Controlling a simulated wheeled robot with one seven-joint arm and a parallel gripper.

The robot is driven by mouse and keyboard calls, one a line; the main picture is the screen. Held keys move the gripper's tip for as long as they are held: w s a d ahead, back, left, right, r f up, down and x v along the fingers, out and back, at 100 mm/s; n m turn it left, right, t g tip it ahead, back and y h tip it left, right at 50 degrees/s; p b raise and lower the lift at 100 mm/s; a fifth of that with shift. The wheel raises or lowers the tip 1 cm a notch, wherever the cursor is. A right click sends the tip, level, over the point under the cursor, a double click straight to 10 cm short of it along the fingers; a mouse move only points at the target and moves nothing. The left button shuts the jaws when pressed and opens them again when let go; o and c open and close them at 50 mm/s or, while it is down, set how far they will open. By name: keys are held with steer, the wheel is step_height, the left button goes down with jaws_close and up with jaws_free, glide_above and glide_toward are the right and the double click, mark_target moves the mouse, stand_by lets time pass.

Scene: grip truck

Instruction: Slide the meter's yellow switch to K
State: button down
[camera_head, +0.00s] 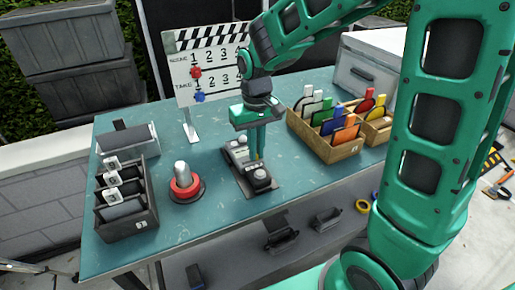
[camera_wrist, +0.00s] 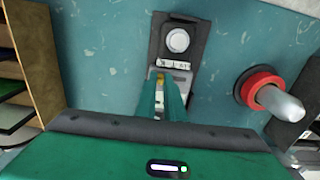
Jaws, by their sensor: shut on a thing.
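The meter (camera_head: 262,181) is a dark and grey handheld device lying on the teal table; it also shows in the wrist view (camera_wrist: 178,41) with a round pale dome at its far end. A bit of the yellow switch (camera_wrist: 160,79) shows at my fingertips in the wrist view. My gripper (camera_head: 254,154) points down over the meter, its green fingers close together; in the wrist view its fingers (camera_wrist: 162,86) are shut on the switch. The fingers hide most of the switch. Small letters beside it are too small to read surely.
A red-ringed grey knob (camera_head: 187,184) stands left of the meter. A black slotted rack (camera_head: 147,221) is at the table's left. A wooden box (camera_head: 318,150) of coloured cards stands to the right. A clapperboard (camera_head: 189,125) stands behind. Bare table lies in front.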

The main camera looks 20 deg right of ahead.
steer(key=shift+d, duration=0.2)
steer(key=c, duration=1.8)
jaws_free()
steer(key=shift+c, duration=0.2)
steer(key=shift+r, duration=0.1)
step_height(320, 180, up, 10)
steer(key=shift+r, duration=0.25)
steer(key=shift+w, duration=0.1)
